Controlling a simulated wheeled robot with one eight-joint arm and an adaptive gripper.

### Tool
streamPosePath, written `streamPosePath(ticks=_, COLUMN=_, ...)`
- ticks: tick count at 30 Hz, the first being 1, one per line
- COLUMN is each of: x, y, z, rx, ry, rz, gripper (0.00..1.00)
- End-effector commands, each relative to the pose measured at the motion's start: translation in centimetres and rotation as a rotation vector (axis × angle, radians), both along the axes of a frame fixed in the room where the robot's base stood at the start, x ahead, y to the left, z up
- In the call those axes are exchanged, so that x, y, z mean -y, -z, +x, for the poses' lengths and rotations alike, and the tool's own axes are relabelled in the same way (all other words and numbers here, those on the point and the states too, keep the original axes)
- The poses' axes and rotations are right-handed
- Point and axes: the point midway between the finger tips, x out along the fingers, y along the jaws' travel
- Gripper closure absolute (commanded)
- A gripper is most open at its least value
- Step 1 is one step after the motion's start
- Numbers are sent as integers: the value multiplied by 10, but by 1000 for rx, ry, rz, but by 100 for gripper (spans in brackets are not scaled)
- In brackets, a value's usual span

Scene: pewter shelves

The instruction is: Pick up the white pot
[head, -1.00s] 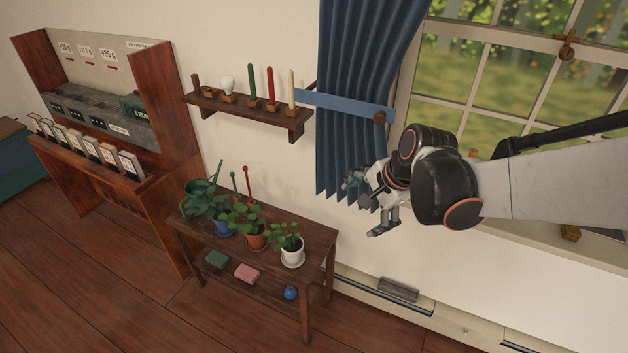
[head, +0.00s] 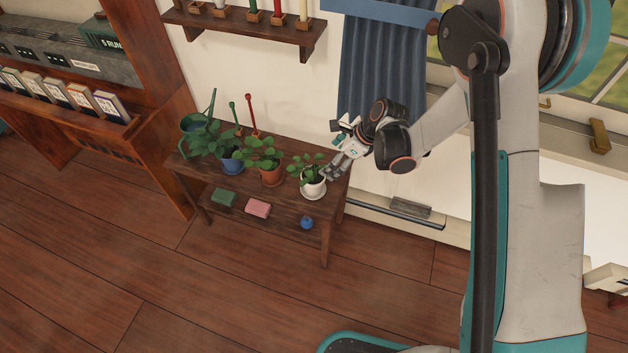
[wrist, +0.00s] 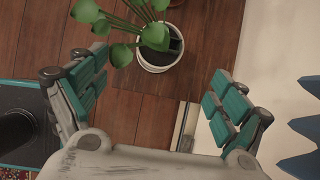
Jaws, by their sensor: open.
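The white pot (head: 313,186) holds a leafy green plant and stands on a white saucer at the right end of a wooden plant table (head: 225,184). My gripper (head: 334,150) is open and empty, just above and to the right of the pot in the head view. In the wrist view the white pot (wrist: 160,56) shows at the top, beyond the open fingers (wrist: 158,98) and roughly midway between them. The pot does not touch the fingers there.
A terracotta pot (head: 271,176) and a blue pot (head: 232,162) with plants stand left of the white pot. A green watering can (head: 194,124) is at the far left. The lower shelf holds a green block, a pink block and a blue ball. A blue curtain (head: 385,80) hangs behind.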

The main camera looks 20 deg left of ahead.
Motion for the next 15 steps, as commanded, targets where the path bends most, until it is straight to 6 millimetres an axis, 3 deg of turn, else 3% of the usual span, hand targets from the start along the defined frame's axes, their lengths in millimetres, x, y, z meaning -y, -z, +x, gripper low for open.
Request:
streamPosePath(ticks=9, x=-28, y=52, z=2, rx=1, ry=-3, rz=-1, gripper=10)
streamPosePath(ticks=15, x=-39, y=69, z=4, rx=2, ry=-2, rz=-1, gripper=10)
